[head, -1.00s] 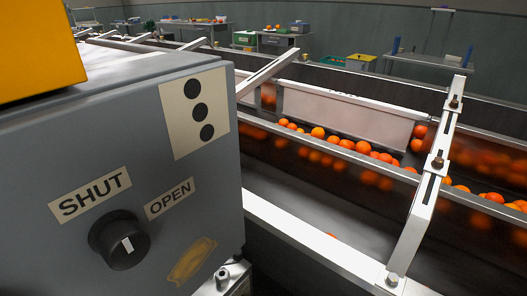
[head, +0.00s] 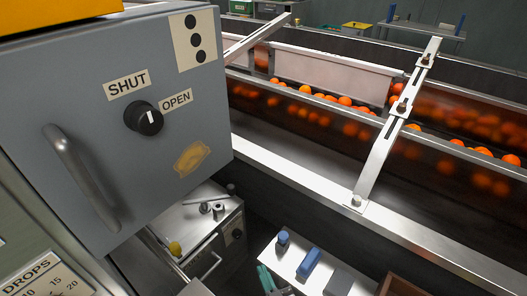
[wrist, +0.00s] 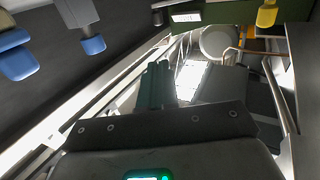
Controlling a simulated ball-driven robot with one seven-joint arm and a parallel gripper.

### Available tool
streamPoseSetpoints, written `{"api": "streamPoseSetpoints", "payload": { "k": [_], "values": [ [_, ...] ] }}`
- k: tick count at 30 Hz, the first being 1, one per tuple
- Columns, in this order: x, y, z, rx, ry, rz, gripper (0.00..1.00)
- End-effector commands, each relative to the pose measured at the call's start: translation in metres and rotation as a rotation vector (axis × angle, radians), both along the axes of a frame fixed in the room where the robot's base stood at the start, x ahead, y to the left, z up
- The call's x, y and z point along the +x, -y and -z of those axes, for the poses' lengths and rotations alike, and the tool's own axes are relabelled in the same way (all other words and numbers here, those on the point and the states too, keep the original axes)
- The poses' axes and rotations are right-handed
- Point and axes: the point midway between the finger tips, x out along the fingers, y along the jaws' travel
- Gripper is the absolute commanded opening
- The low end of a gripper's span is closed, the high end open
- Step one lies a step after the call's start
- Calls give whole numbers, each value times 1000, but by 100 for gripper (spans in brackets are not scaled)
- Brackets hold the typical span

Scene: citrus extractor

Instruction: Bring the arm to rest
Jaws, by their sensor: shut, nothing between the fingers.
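My gripper (head: 266,279) shows at the bottom edge of the head view, its teal fingers pointing up, beside a pale bench. In the wrist view my gripper (wrist: 155,84) has its two teal fingers together with nothing between them. The rest of my arm is out of the head view or cut off by its lower edge. The grey machine door (head: 82,115) with its SHUT and OPEN labels stands left of the gripper. Its black knob (head: 143,119) has a white mark.
The pale bench (head: 262,245) holds blue-topped items (head: 309,263) close to the gripper. A low metal unit (head: 190,222) with a yellow piece (head: 175,248) on it stands at left. A conveyor with oranges (head: 345,101) runs behind a metal rail (head: 300,185).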

Motion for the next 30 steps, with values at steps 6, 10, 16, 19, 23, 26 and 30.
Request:
{"api": "streamPoseSetpoints", "payload": {
  "k": [6,10,16,19,23,26,30],
  "values": [
    [-1,2,1,-7,-26,-17,0],
    [-2,4,1,-14,-50,-30,0],
    [-5,10,4,-29,-102,-55,0],
    [-8,14,5,-43,-139,-71,0],
    [-13,23,8,-65,-207,-93,0],
    [-20,34,10,-88,-278,-107,0],
    [-37,60,15,-134,-422,-116,0]
  ]
}}
